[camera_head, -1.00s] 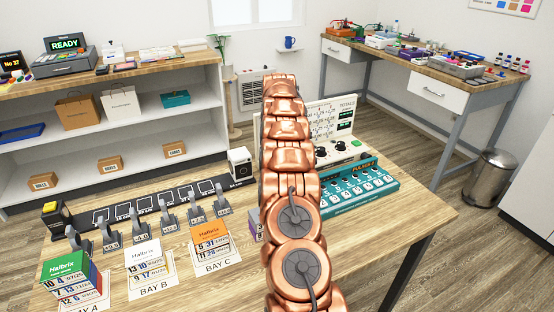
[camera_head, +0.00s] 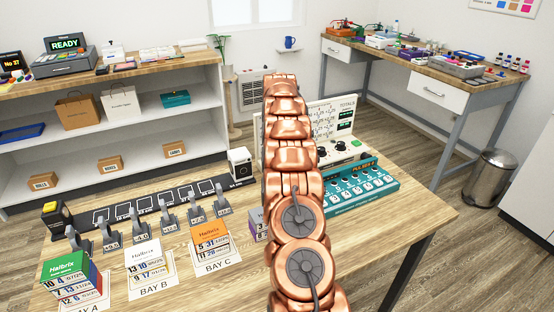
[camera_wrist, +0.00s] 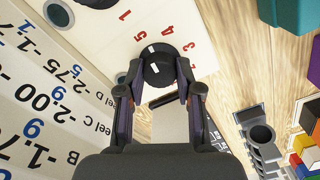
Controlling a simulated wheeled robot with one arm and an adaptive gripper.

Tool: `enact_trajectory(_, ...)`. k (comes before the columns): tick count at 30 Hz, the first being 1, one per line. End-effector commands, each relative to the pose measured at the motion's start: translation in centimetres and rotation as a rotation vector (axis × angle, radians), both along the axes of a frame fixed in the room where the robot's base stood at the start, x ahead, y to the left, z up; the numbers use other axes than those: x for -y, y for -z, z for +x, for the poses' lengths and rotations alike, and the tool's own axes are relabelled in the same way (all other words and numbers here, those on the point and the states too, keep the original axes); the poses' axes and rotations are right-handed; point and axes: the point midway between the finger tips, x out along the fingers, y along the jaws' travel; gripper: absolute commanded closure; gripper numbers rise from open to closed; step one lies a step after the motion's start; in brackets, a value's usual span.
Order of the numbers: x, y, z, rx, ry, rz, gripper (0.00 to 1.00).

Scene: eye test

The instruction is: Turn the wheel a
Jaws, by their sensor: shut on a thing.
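My gripper (camera_wrist: 158,80) has its two fingers on either side of a black round knob (camera_wrist: 157,64) with white marks, shut on it. The knob sits on a cream panel face (camera_wrist: 102,26) with red numbers around it. My copper arm hides the gripper in the head view. There the cream panel (camera_head: 351,103) stands at the table's back, headed TOTALS, with small green-lit displays and dark knobs. No label reading "wheel a" is legible. In the wrist view a white board (camera_wrist: 40,112) carries printed Reel lines with negative values.
A teal box (camera_head: 362,190) with a row of small dials stands right of my arm. Green (camera_head: 68,268), white (camera_head: 143,252) and orange-topped (camera_head: 211,234) Halbrix blocks stand at bays A, B and C. Grey levers line a black strip behind them. The table's right front is bare.

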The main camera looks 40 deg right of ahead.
Motion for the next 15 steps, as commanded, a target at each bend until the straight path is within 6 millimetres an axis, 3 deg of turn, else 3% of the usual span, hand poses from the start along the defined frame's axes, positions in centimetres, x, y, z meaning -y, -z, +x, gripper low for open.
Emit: enact_trajectory(15, -0.04, 0.09, -0.05, -0.003, -0.104, 0.002, 1.00)
